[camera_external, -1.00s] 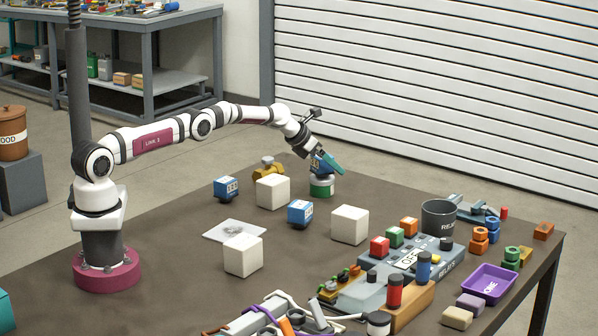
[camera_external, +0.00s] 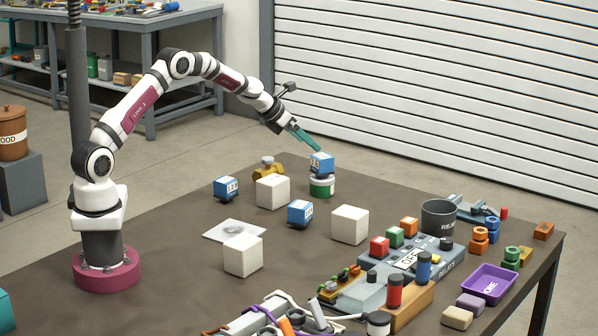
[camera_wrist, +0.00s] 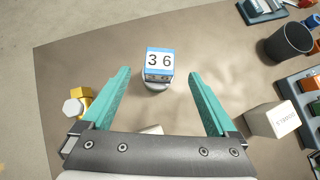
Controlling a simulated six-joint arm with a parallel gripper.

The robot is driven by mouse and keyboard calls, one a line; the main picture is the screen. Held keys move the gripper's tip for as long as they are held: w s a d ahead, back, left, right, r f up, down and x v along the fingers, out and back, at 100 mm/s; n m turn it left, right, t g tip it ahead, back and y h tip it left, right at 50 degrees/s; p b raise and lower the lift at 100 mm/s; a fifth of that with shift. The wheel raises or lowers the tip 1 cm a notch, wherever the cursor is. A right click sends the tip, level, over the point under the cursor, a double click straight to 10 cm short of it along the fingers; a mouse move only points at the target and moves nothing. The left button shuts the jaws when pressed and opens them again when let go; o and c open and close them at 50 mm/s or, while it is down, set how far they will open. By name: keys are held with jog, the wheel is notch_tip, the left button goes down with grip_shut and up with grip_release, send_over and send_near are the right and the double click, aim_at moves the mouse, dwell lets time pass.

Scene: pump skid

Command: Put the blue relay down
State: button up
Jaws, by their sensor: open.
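A blue relay (camera_external: 321,164) with a white label sits on top of a green and white round stand (camera_external: 321,187) toward the back of the table. In the wrist view the blue relay (camera_wrist: 159,64) reads "36" and lies ahead, between the lines of the two fingers. My gripper (camera_external: 309,141) is open and empty, with teal fingers, above and just behind the relay. In the wrist view my gripper (camera_wrist: 160,80) has its fingers wide apart, with clear space on both sides of the relay. Two other blue relays stand on the table, one at left (camera_external: 226,188) and one in the middle (camera_external: 300,213).
White blocks (camera_external: 272,191), (camera_external: 350,224) and (camera_external: 243,255) stand around the relays. A brass fitting (camera_external: 267,168) is left of the stand. A dark cup (camera_external: 438,217), a grey relay panel (camera_external: 425,262) and a purple tray (camera_external: 488,284) crowd the right side.

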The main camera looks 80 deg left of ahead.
jog(key=s+d+r+m+g+h, duration=0.1)
jog(key=s+d+r+m+h, duration=0.15)
jog(key=d+m, duration=0.55)
jog(key=s+d+r+m+g+h, duration=0.1)
jog(key=s+d+r+m, duration=0.4)
jog(key=d, duration=0.6)
jog(key=s+d+r+m+g+h, duration=0.1)
jog(key=d+r+m, duration=0.1)
jog(key=d+m, duration=0.65)
jog(key=s+d+m+g, duration=0.2)
jog(key=s+d+m, duration=0.3)
jog(key=s+m, duration=0.3)
jog(key=s+d+m+g, duration=0.1)
jog(key=s+d+m, duration=0.45)
jog(key=s, duration=0.45)
jog(key=s+f+m+g+y, duration=0.2)
jog(key=s+m, duration=0.9)
jog(key=s, duration=0.1)
jog(key=shift+s+a+y, duration=0.15)
jog(key=shift+a+y, duration=0.2)
jog(key=shift+a, duration=0.1)
dwell(1.3)
